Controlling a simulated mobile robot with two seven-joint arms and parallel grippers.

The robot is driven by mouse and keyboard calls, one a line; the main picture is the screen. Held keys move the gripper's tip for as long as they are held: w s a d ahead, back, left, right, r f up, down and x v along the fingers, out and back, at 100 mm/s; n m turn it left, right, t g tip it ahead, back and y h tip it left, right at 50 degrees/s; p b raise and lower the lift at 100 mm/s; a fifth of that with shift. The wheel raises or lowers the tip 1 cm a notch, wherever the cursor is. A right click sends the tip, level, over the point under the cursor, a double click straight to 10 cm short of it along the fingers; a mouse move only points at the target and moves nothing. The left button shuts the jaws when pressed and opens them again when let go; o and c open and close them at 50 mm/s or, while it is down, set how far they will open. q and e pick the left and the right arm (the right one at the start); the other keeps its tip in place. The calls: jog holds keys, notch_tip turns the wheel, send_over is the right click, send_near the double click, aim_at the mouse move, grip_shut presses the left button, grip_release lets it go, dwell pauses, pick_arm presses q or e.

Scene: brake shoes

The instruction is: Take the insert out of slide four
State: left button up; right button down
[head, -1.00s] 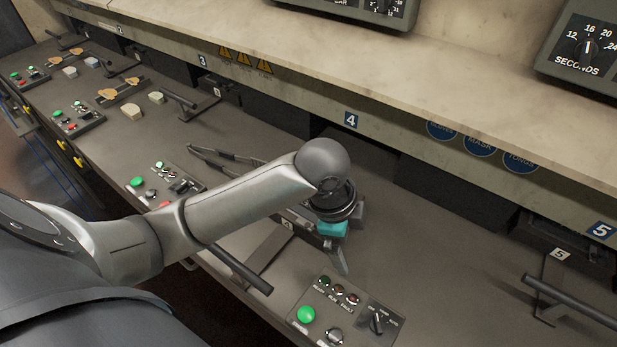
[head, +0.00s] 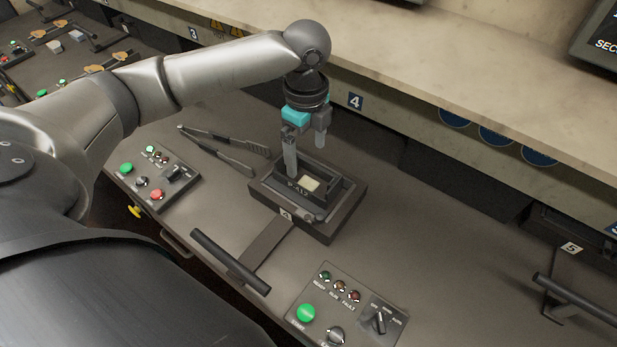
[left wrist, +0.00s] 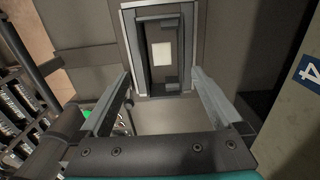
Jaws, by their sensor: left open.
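Slide four (head: 345,222) is a dark tray on the bench, with a small 4 plate and a long bar handle (head: 230,262) at its front. The insert (head: 297,187), a dark frame with lettering and a pale square in it, sits in the slide. The insert also shows at the top of the left wrist view (left wrist: 162,82), around the pale square. My left gripper (head: 305,160) points down over the back left part of the slide. Its fingers are apart and hold nothing. Whether a fingertip touches the insert I cannot tell. My right gripper is out of view.
Dark tongs (head: 222,150) lie left of the slide. A button panel (head: 153,172) stands left of it and another (head: 345,305) to the front right. A pale shelf (head: 440,75) overhangs the back.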

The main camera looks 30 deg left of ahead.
pick_arm(q)
notch_tip(320, 180, down, 7)
jog(key=shift+w+r, duration=0.15)
jog(key=shift+r, duration=0.05)
dwell(0.3)
jog(key=shift+r, duration=0.1)
grip_shut()
dwell(0.6)
